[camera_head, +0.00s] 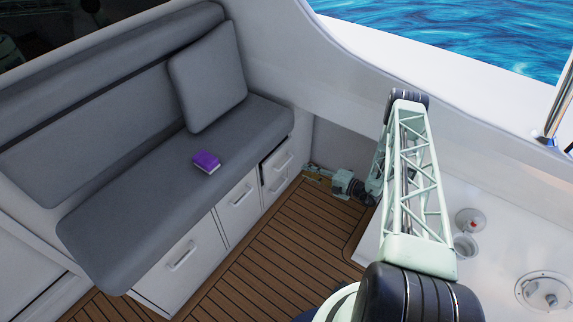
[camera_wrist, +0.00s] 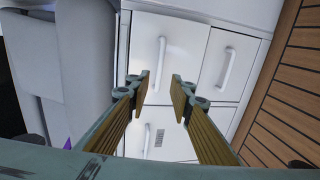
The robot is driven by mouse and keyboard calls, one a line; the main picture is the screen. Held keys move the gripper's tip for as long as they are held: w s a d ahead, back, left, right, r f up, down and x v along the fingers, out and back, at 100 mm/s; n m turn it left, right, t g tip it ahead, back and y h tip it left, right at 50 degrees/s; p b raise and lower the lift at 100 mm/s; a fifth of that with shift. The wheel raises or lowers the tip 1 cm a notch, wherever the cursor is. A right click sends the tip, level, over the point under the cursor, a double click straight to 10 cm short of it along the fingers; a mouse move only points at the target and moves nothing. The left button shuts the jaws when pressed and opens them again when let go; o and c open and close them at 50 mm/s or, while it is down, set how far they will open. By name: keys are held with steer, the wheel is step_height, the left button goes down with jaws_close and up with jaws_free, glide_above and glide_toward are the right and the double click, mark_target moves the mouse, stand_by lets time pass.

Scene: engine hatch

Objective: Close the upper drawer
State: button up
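The upper drawer (camera_head: 276,166) is a white front with a pale bar handle, at the far end of the bench base. A dark gap along its near side suggests it stands slightly out. In the wrist view, which is turned sideways, the upper drawer (camera_wrist: 180,45) lies beyond the fingers, nearer the cushion. The lower drawer (camera_wrist: 222,75) lies to its right, and it also shows in the head view (camera_head: 277,190). My gripper (camera_wrist: 158,92) is open and empty, fingers spread before the upper drawer. In the head view my gripper (camera_head: 312,176) is right of the drawers; contact cannot be told.
A grey cushioned bench (camera_head: 150,195) overhangs the drawers, with a purple book (camera_head: 206,161) on it. More white cabinet fronts (camera_head: 190,265) run along its base. The wooden floor (camera_head: 270,270) before them is clear. A white counter (camera_head: 500,240) stands right.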

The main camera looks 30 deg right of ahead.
mark_target(286, 163)
steer(key=shift+w, duration=0.1)
steer(key=shift+b+x, duration=1.1)
steer(key=shift+x, duration=5.7)
steer(key=shift+a, duration=0.1)
steer(key=shift+c, duration=0.4)
jaws_close()
